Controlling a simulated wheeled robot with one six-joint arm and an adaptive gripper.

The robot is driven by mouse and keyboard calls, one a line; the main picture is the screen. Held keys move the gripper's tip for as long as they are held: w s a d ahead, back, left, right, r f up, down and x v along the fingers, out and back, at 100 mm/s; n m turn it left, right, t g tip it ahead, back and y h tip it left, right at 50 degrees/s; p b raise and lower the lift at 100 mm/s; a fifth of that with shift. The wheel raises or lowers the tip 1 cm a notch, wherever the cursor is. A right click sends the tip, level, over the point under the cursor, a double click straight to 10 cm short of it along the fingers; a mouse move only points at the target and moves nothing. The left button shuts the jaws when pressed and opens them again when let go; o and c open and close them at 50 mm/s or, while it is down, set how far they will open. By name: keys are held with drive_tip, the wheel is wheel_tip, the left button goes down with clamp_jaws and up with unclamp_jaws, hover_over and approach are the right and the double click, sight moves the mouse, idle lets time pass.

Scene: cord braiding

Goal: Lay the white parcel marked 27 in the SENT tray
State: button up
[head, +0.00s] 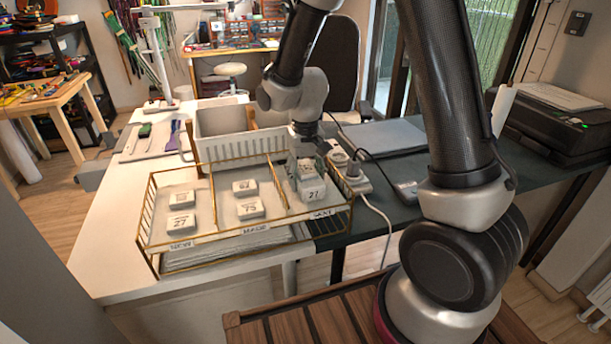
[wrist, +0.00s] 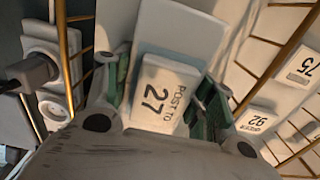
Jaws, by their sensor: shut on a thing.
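The white parcel marked 27 (wrist: 165,95) is between the green-padded fingers of my gripper (wrist: 166,98), with "POST TO 27" facing the wrist camera. In the head view my gripper (head: 308,176) is shut on this parcel (head: 314,195) in the right-hand compartment of the brass wire tray. That compartment's front label (head: 322,213) is small and appears to read SENT. I cannot tell whether the parcel touches the compartment floor. Another white parcel marked 27 (head: 181,224) lies in the left compartment.
The middle compartment holds parcels marked 75 (head: 250,209) and, in the wrist view, 92 (wrist: 256,121). Brass rails (head: 277,184) divide the compartments. A white basket (head: 235,132) stands behind. Plugs and sockets (head: 350,172) with cables lie close to the right.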

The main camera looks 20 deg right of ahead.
drive_tip(key=o, duration=1)
wheel_tip(320, 180, up, 11)
drive_tip(key=shift+r, duration=0.7)
drive_tip(key=shift+s+d+r+t, duration=0.7)
drive_tip(key=shift+s+d+r, duration=0.95)
drive_tip(key=shift+s+d, duration=1.4)
drive_tip(key=shift+s+d+r+t, duration=0.7)
drive_tip(key=shift+s+d+r, duration=1.1)
drive_tip(key=shift+s, duration=2.2)
drive_tip(key=shift+s+d+r+t, duration=0.7)
drive_tip(key=shift+s+d+r, duration=0.85)
drive_tip(key=shift+s+d, duration=1.55)
